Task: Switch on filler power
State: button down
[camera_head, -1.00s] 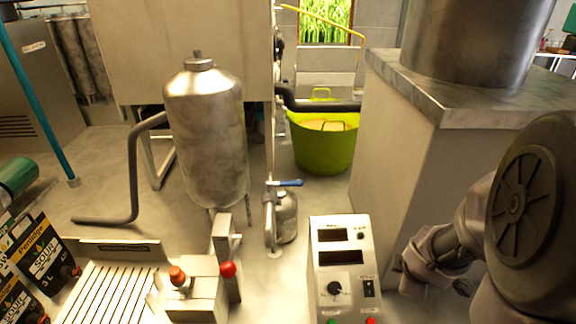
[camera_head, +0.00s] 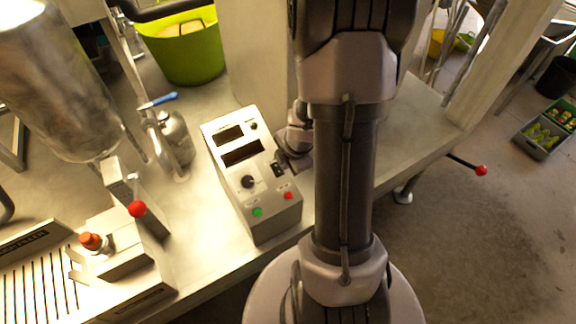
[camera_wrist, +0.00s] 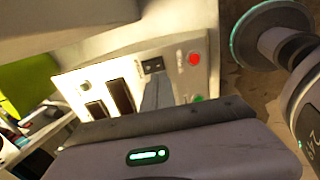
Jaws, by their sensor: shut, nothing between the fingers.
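The filler control box (camera_head: 262,205) stands on the bench, with two dark displays, a black knob, a green button and a red button on its sloped face. Its small black power switch (camera_head: 278,170) sits near the right edge, above the red button. My gripper (camera_head: 284,163) reaches in from the right at the switch; my arm hides much of it. In the wrist view, the closed grey fingers (camera_wrist: 156,82) point at the panel with their tips just beside the switch (camera_wrist: 153,65). I cannot tell whether they touch it, nor the switch's position.
The red button (camera_wrist: 194,58) and green button (camera_wrist: 198,98) lie close to my fingers. Left of the box are a small metal canister (camera_head: 176,140) with a blue lever and a red-knobbed lever (camera_head: 137,209). A green tub (camera_head: 185,55) stands behind.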

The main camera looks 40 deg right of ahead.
aim_at(280, 173)
jog(key=b+x, duration=0.4)
jog(key=x, duration=0.3)
jog(key=shift+r, duration=0.1)
jog(key=shift+f, duration=0.35)
jog(key=shift+s+r, duration=0.1)
jog(key=shift+r, duration=0.1)
